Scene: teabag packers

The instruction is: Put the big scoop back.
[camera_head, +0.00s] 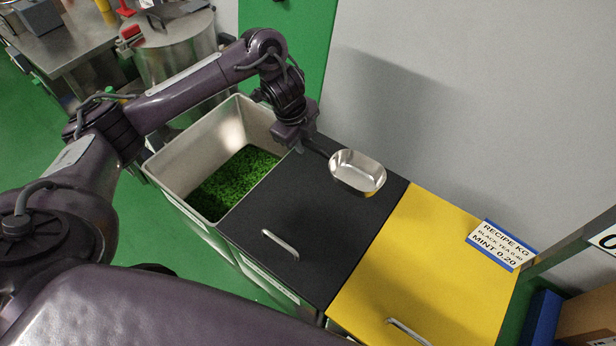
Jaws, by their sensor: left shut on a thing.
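The big scoop (357,176) has a shiny metal bowl and a dark handle. It is held over the black lid (310,210), near that lid's back right. My left gripper (301,143) is shut on the scoop's handle, at the back left edge of the black lid. The fingertips are partly hidden by the gripper body. The scoop's bowl looks empty. I cannot tell whether the scoop touches the lid. My right gripper does not show.
An open bin (168,160) with green leaves (236,180) stands left of the black lid. A yellow lid (430,270) is to the right, with a recipe sign (502,245) at its back edge. A grey wall (470,90) rises behind. A metal pot (180,50) stands at the back left.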

